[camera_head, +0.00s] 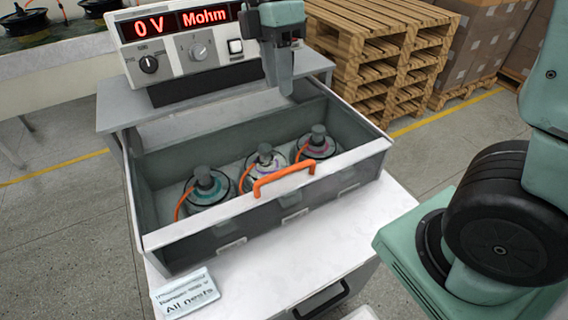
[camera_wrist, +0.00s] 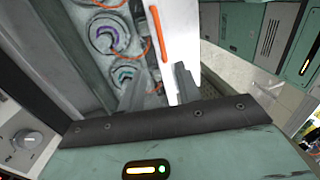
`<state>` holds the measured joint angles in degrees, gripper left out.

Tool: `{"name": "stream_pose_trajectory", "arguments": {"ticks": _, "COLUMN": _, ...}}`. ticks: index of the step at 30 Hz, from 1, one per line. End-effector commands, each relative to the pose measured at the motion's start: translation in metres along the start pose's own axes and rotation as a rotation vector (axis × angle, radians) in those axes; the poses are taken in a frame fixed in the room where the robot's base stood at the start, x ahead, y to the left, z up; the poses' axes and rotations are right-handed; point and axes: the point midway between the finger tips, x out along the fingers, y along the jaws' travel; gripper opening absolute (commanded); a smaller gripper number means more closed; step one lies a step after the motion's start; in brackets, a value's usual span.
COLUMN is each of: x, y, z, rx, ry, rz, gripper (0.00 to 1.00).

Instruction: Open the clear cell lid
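The test cell (camera_head: 190,245) is a grey box holding several round hub motors with orange cables. An orange bar handle (camera_head: 284,180) sits on the white front edge of its top, and the handle also shows in the wrist view (camera_wrist: 157,32). I see the motors plainly through the top; the clear lid pane itself is hard to make out, and I cannot tell its exact angle. My gripper (camera_head: 285,92) points down over the cell's back right part, apart from the handle. In the wrist view my gripper (camera_wrist: 158,85) has its two fingers spread with nothing held between them.
A meter (camera_head: 185,45) reading "0 V" and "Mohm" stands behind the cell. A label card (camera_head: 186,293) lies at the front left of the white bench top (camera_head: 290,260). Wooden pallets (camera_head: 375,50) and cartons (camera_head: 475,45) stand behind on the floor.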

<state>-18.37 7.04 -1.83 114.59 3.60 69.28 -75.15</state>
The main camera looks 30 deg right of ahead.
Motion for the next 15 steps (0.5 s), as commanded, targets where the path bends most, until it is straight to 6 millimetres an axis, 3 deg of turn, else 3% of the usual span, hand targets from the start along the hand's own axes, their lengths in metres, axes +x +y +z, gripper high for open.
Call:
{"name": "stream_pose_trajectory", "arguments": {"ticks": 5, "x": 0.022, "y": -0.001, "z": 0.0, "rx": -0.002, "ry": -0.001, "rz": -0.003, "gripper": 0.34}}
{"name": "stream_pose_trajectory", "arguments": {"ticks": 15, "x": 0.093, "y": -0.002, "z": 0.0, "rx": -0.002, "ry": -0.002, "rz": -0.005, "gripper": 0.34}}
